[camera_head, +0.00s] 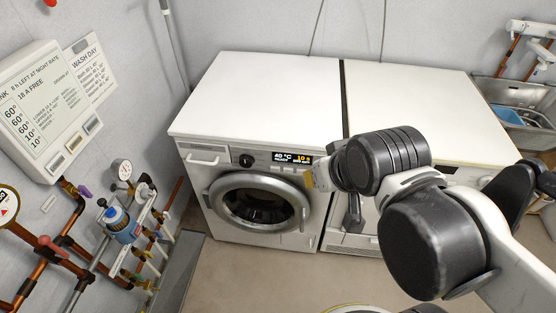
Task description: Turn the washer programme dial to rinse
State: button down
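The white washer (258,199) stands against the back wall with its round door shut. Its dark programme dial (246,160) is on the front panel, left of the lit display (293,158). The dial's pointer and markings are too small to make out. My gripper (319,179) is in front of the washer's right edge, to the right of the dial and apart from it. A yellowish part shows at its left end. My arm hides much of it, so its opening is unclear.
A second white appliance (420,110) stands right of the washer, partly behind my arm. A metal sink (520,105) is at far right. Floor (260,270) before the washer is clear.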

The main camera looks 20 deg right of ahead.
aim_at(246, 160)
jog(key=l+u, duration=0.25)
jog(key=l, duration=0.45)
jog(key=k+l+u, duration=0.1)
jog(key=l+u, duration=0.15)
jog(key=l, duration=0.45)
